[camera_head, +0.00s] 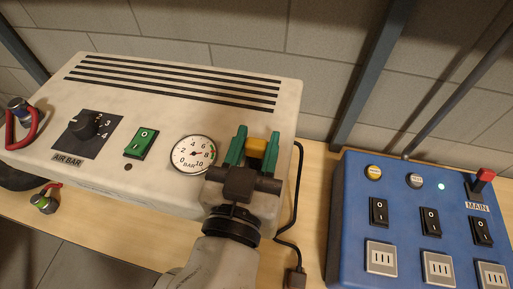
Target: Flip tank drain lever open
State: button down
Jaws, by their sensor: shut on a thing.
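My gripper (256,142) is over the right end of the cream air compressor unit (180,107), right of the pressure gauge. Its two green fingers stand either side of a yellow piece (257,147), which they are shut on. The yellow piece looks like a lever end or knob; its base and any label are hidden behind my gripper. A small valve with a red lever (52,187) and a green-ringed end (44,204) sits at the lower left below the unit. No label for a tank drain is readable.
The unit carries an AIR BAR knob (85,126), a green rocker switch (141,142) and the gauge (194,154). A red handle (22,128) is at far left. A black cord (297,190) runs down beside a blue switch box (415,225) with a red MAIN lever (483,177).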

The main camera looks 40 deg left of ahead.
jog(key=c, duration=0.7)
grip_release()
jog(key=b+v, duration=0.2)
jog(key=v, duration=0.9)
jog(key=shift+a, duration=0.15)
